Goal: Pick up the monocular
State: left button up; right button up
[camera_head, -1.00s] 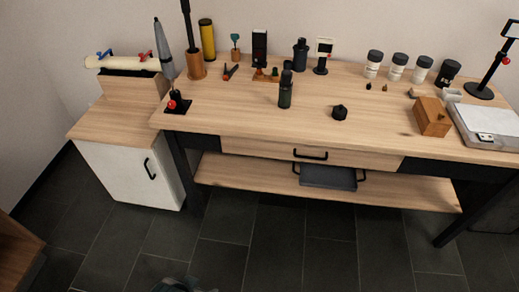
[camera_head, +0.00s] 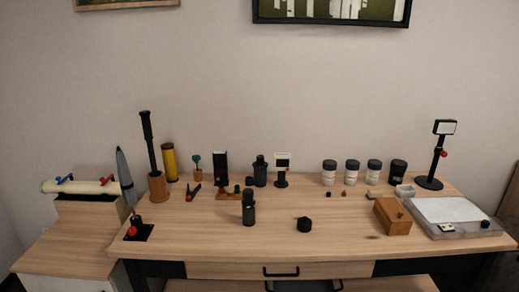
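A small dark grey-green cylinder (camera_head: 249,207), which looks like the monocular, stands upright near the middle of the wooden table (camera_head: 340,220). A similar dark cylinder (camera_head: 260,172) stands behind it at the back, so I cannot be fully sure which is the monocular. A low black knob-shaped piece (camera_head: 304,225) sits apart to the right of the front cylinder. Neither of my grippers is in view.
A white-screened stand (camera_head: 282,168), jars (camera_head: 352,172) and a yellow tube (camera_head: 169,162) line the back. A wooden box (camera_head: 392,217) and a grey tray (camera_head: 480,231) are at right. A closed grey umbrella-like object (camera_head: 125,175) stands at left. The table's front middle is clear.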

aim_at(248, 210)
jog(key=i+l, duration=0.15)
jog(key=l, duration=0.2)
jog(key=i+l, duration=0.15)
jog(key=l, duration=0.25)
jog(key=i+l+u, duration=0.1)
jog(key=l, duration=0.25)
jog(key=i+l, duration=0.2)
jog(key=l, duration=0.2)
jog(key=i+l, duration=0.15)
jog(key=l, duration=0.25)
